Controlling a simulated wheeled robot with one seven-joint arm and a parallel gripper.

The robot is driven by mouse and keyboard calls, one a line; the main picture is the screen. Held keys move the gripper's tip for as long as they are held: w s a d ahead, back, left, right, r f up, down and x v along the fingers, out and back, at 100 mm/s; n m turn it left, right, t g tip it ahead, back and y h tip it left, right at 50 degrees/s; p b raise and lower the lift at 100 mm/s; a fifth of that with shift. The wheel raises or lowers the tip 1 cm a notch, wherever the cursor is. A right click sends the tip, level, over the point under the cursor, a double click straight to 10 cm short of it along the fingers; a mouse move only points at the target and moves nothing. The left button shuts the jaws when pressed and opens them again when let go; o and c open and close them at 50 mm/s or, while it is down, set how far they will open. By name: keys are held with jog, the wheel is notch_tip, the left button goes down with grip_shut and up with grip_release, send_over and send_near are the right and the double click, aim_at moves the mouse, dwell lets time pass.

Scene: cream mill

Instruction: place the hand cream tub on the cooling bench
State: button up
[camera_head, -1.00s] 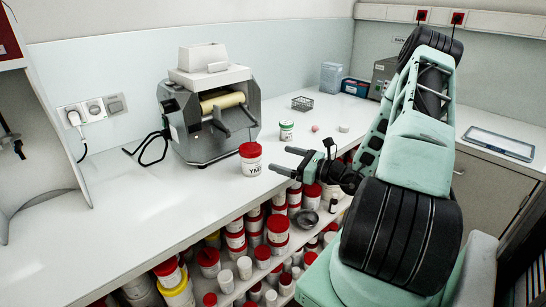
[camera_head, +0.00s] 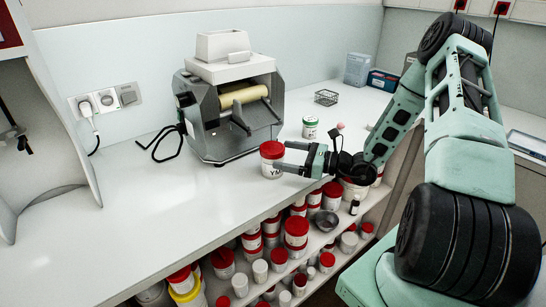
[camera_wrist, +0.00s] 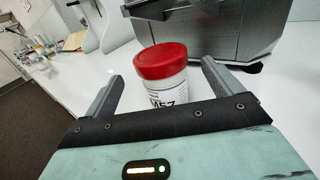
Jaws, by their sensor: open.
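A white tub with a red lid and black lettering (camera_head: 271,170) stands upright on the white bench (camera_head: 130,205), in front of the mill. The label is only partly readable, so I cannot tell whether it is the hand cream tub. My gripper (camera_head: 283,156) is open and low beside this tub, its fingers pointing at it. In the wrist view the tub (camera_wrist: 163,82) stands between and just beyond the open fingers, part of its base hidden by my gripper. A smaller white tub with a green lid (camera_head: 310,130) stands further back. I cannot tell which surface is the cooling bench.
The grey roller mill (camera_head: 225,110) stands close behind the tub. Shelves below the bench hold many red-lidded tubs (camera_head: 296,230). The bench's left part is clear.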

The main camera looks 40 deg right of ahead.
aim_at(267, 146)
jog(key=p+x, duration=0.2)
jog(key=x, duration=0.3)
jog(key=shift+w+a+r, duration=0.15)
jog(key=shift+w, duration=0.2)
jog(key=shift+w+a, duration=0.25)
jog(key=shift+w, duration=0.2)
jog(key=c, duration=1.3)
jog(key=shift+r, duration=0.85)
jog(key=shift+s+d+r+b, duration=0.15)
jog(key=shift+r+b, duration=0.15)
jog(key=shift+r, duration=0.05)
jog(key=shift+s+d+r+b, duration=0.15)
jog(key=shift+r+b, duration=0.15)
jog(key=shift+r, duration=0.1)
jog(key=b+v, duration=0.3)
jog(key=v, duration=1.4)
jog(key=shift+s, duration=0.25)
